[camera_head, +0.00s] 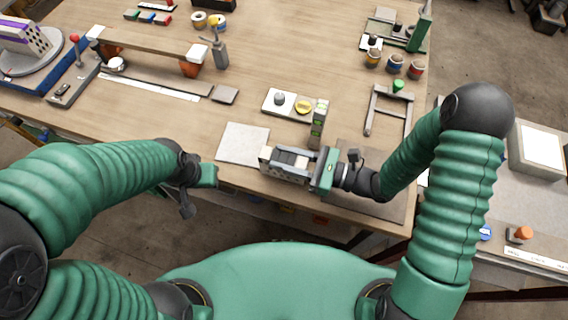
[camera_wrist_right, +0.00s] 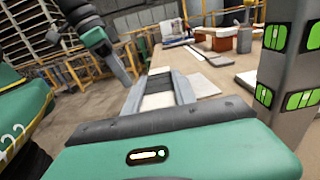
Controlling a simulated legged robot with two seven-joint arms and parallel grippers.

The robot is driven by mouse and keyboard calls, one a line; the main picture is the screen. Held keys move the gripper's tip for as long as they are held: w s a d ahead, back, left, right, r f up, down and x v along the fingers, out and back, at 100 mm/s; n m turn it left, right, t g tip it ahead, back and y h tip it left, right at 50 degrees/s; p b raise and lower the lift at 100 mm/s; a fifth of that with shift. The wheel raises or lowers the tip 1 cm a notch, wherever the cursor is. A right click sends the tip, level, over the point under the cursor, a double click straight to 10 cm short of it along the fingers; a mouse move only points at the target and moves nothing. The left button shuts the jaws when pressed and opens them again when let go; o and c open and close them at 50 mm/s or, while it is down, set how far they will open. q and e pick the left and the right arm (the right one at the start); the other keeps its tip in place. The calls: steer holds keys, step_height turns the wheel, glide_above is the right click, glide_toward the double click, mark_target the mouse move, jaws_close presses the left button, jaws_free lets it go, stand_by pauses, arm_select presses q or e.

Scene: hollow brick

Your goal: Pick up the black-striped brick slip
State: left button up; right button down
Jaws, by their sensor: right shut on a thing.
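My right gripper (camera_head: 285,160) is shut on a small pale block, seemingly the brick slip (camera_head: 290,158), low over the table's front part. The slip also shows between the two grey fingers in the right wrist view (camera_wrist_right: 158,100). Its surface is pale with darker bands; the fingers cover its sides, and I cannot make out clear black stripes. My left gripper (camera_head: 197,190) hangs at the table's front edge, apart from the slip; its jaws are too unclear to judge.
An upright grey level with green vials (camera_head: 319,122) stands just behind my right gripper. A pale square tile (camera_head: 243,143) lies to the left. A white tray with a grey and a yellow round piece (camera_head: 283,103) lies behind. The table's middle left (camera_head: 165,125) is clear.

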steer(key=shift+a, duration=0.1)
step_height(320, 180, up, 4)
steer(key=p, duration=0.4)
steer(key=shift+f, duration=0.1)
steer(key=s+a+p, duration=0.3)
steer(key=s+p, duration=0.1)
steer(key=s, duration=0.3)
steer(key=s+a+r+p, duration=0.1)
steer(key=s+a+p, duration=0.2)
steer(key=s, duration=0.4)
steer(key=shift+s+a+p, duration=0.2)
steer(key=shift+s+p, duration=0.15)
steer(key=shift+p, duration=0.35)
